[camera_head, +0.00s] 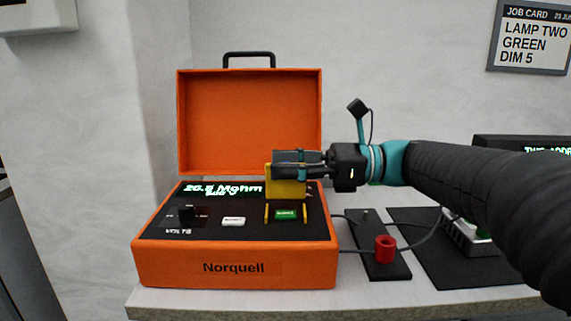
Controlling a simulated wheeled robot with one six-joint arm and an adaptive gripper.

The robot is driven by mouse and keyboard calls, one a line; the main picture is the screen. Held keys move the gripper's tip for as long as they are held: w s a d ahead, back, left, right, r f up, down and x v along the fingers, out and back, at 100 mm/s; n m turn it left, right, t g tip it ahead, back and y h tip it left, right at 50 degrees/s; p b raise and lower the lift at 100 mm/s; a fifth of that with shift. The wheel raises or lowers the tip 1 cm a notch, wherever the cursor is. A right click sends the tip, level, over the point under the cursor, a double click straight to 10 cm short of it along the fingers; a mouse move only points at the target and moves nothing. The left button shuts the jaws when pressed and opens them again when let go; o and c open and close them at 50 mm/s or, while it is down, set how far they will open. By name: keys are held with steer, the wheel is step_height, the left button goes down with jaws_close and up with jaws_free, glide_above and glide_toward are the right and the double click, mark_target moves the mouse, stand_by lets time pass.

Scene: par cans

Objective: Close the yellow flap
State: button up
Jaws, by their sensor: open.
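The yellow flap (285,190) stands raised behind a green button (286,214) on the black panel of the orange Norquell case (235,273). The green button is uncovered. My gripper (280,163) reaches in from the right. Its two fingers are apart and point left, in front of the flap's upper part and hiding some of it. I cannot tell whether the fingers touch the flap.
The case's orange lid (250,115) stands open behind the panel. A white button (234,221), a dark knob (187,213) and a lit display (222,189) are on the panel. A red cylinder (385,249) stands on a black strip right of the case.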

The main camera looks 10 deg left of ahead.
steer(key=shift+a, duration=0.1)
jaws_close()
